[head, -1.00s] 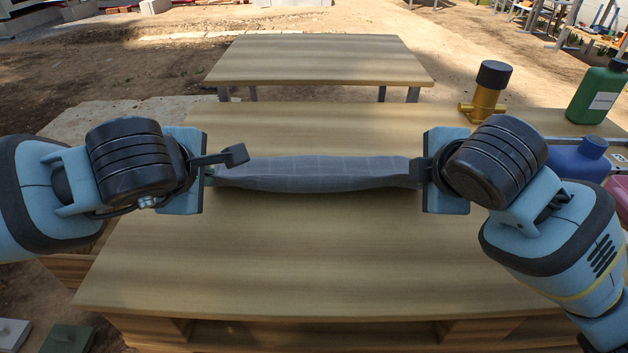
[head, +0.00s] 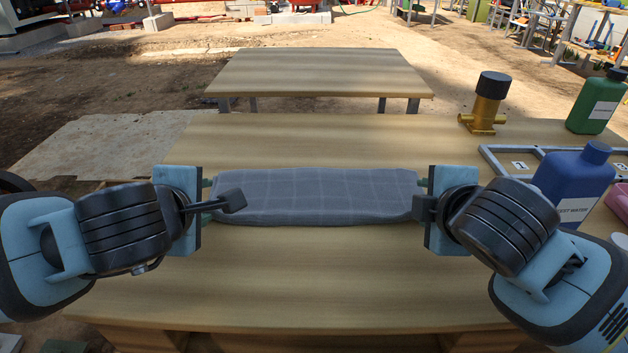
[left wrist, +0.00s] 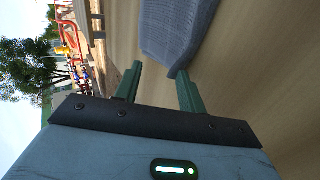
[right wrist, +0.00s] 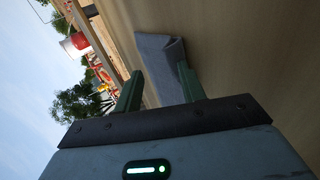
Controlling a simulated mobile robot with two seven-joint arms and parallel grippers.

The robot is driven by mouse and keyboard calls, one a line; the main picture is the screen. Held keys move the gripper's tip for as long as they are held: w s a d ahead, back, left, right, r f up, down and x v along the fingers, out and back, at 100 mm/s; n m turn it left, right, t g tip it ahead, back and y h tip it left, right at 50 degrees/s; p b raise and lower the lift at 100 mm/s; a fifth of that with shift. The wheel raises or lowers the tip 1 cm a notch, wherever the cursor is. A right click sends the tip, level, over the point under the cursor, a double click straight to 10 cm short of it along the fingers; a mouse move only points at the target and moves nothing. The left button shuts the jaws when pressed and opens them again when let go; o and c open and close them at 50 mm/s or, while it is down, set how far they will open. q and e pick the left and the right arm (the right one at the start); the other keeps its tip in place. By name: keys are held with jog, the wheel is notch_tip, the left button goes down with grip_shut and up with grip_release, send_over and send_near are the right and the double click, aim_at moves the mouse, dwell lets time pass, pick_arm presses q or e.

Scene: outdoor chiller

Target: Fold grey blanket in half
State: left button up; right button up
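The grey checked blanket (head: 315,196) lies as a narrow, wide strip across the wooden table, with a rounded front edge. My left gripper (head: 209,198) is at its left end; in the left wrist view the fingers (left wrist: 158,78) stand apart, with a blanket corner (left wrist: 178,35) just beyond and between their tips. My right gripper (head: 420,196) is at its right end; in the right wrist view the fingers (right wrist: 158,82) are also apart, with the blanket's end (right wrist: 163,65) between or just beyond the tips. Exact contact is unclear, and the underside is hidden.
The table (head: 300,285) is clear in front of and behind the blanket. At right are a brass fitting (head: 484,110), a green bottle (head: 597,105), a blue bottle (head: 572,185) and a grey frame (head: 505,165). A second wooden table (head: 318,72) stands behind.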

pick_arm(q)
jog(key=s+r, duration=0.6)
jog(key=r, duration=0.3)
pick_arm(e)
jog(key=s+r, duration=0.6)
jog(key=r, duration=0.3)
pick_arm(q)
jog(key=shift+s+f, duration=0.1)
pick_arm(e)
jog(key=shift+s+f, duration=0.1)
